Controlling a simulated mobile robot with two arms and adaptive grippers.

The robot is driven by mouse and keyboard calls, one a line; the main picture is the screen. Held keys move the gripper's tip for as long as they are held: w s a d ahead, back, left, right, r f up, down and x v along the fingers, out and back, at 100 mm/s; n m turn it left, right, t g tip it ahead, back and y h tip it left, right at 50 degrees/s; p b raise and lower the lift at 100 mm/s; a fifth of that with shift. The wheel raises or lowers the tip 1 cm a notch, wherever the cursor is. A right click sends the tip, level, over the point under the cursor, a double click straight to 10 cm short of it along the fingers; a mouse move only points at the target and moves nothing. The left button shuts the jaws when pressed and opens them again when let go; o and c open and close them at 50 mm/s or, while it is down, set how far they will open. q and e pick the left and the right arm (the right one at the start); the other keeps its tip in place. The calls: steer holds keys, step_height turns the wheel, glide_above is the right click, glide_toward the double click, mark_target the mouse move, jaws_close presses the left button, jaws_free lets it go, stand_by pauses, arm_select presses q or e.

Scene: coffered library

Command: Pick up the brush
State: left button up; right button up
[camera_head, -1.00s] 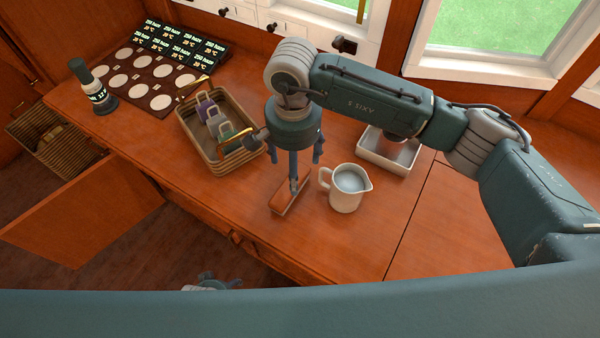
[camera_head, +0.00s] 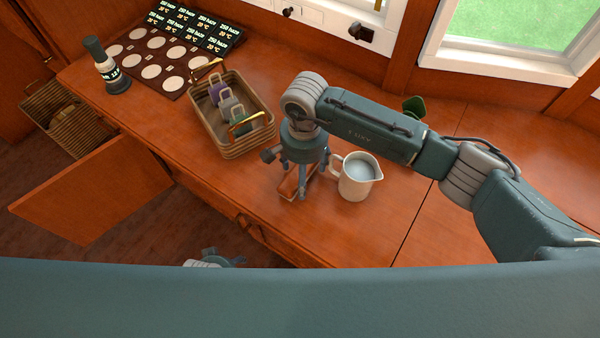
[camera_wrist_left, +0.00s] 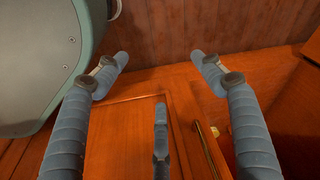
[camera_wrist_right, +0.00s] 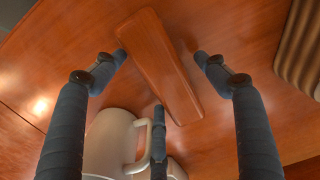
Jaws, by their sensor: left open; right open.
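The brush shows as a long brown wooden block (camera_wrist_right: 160,65) lying on the wooden counter. In the head view the brush (camera_head: 288,186) is partly covered by my right gripper (camera_head: 296,190). My right gripper is open right above the brush. In the right wrist view its fingers (camera_wrist_right: 160,60) spread to both sides of the block, with a third finger below; whether they touch it I cannot tell. Its bristles are not visible. My left gripper (camera_wrist_left: 160,60) is open and empty, low in front of the cabinets; it shows at the bottom of the head view (camera_head: 222,259).
A white pitcher (camera_head: 356,180) of pale liquid stands close right of the brush. A wicker basket (camera_head: 247,146) with several tags stands behind left. A cabinet door (camera_head: 95,200) hangs open.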

steer(key=shift+c, duration=0.2)
arm_select(q)
steer(key=shift+s+f, duration=0.1)
steer(key=shift+s, duration=0.05)
arm_select(e)
steer(key=c, duration=1.4)
steer(key=shift+o, duration=0.2)
steer(key=shift+r, duration=0.1)
steer(key=shift+r, duration=0.1)
step_height(320, 180, up, 20)
steer(key=shift+f+p, duration=0.25)
steer(key=shift+p, duration=0.45)
arm_select(q)
steer(key=f, duration=0.1)
steer(key=s+f, duration=0.2)
steer(key=f, duration=0.1)
steer(key=shift+s+a, duration=0.25)
arm_select(e)
steer(key=shift+r, duration=0.15)
arm_select(q)
steer(key=shift+f, duration=0.1)
